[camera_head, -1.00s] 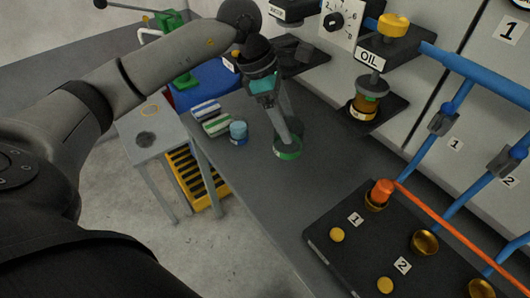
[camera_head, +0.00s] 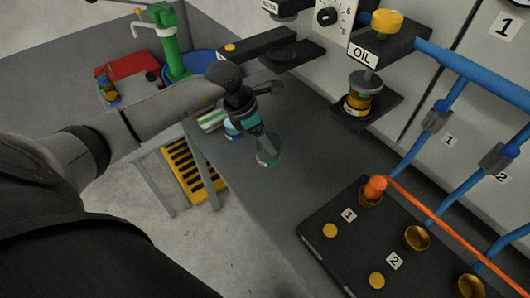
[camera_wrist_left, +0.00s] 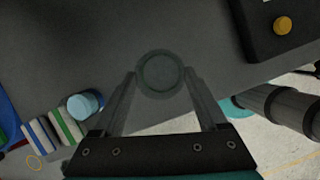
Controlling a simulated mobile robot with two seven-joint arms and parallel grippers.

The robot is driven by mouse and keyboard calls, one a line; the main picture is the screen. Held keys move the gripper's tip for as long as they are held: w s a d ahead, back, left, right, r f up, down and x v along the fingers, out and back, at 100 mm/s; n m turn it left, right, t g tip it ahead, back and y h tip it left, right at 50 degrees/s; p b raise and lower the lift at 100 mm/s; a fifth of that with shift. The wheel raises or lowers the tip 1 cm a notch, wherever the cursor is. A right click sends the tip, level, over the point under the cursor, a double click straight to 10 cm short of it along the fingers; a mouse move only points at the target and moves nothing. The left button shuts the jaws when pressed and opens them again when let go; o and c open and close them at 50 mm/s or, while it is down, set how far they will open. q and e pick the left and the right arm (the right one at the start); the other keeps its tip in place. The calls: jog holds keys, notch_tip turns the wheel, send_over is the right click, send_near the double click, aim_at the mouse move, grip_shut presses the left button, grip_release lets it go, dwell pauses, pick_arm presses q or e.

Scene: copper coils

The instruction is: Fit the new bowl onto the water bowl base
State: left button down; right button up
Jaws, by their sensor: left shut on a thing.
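My left gripper (camera_head: 264,143) is shut on a clear, greenish round bowl (camera_head: 268,157), held over the grey bench. In the left wrist view the bowl (camera_wrist_left: 160,73) shows as a dark ring between the two fingertips (camera_wrist_left: 160,84). Whether it touches the bench is hard to tell. A dark shelf with a round seat (camera_head: 284,54), below a partly cut-off label, stands behind the gripper and looks like the water bowl base; no bowl shows on it. My right gripper is not in view.
The oil unit (camera_head: 362,54) with an amber bowl (camera_head: 357,101) stands right of the gripper. A blue-topped jar (camera_head: 233,129) and striped blocks (camera_head: 211,119) are close to its left. A black panel (camera_head: 322,250) with brass cups lies at front right. The bench middle (camera_head: 290,180) is clear.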

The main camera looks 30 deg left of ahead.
aim_at(265, 154)
pick_arm(q)
jog(key=shift+f, duration=3.2)
jog(key=shift+b, duration=0.3)
jog(key=shift+f, duration=0.2)
grip_release()
jog(key=shift+r, duration=0.1)
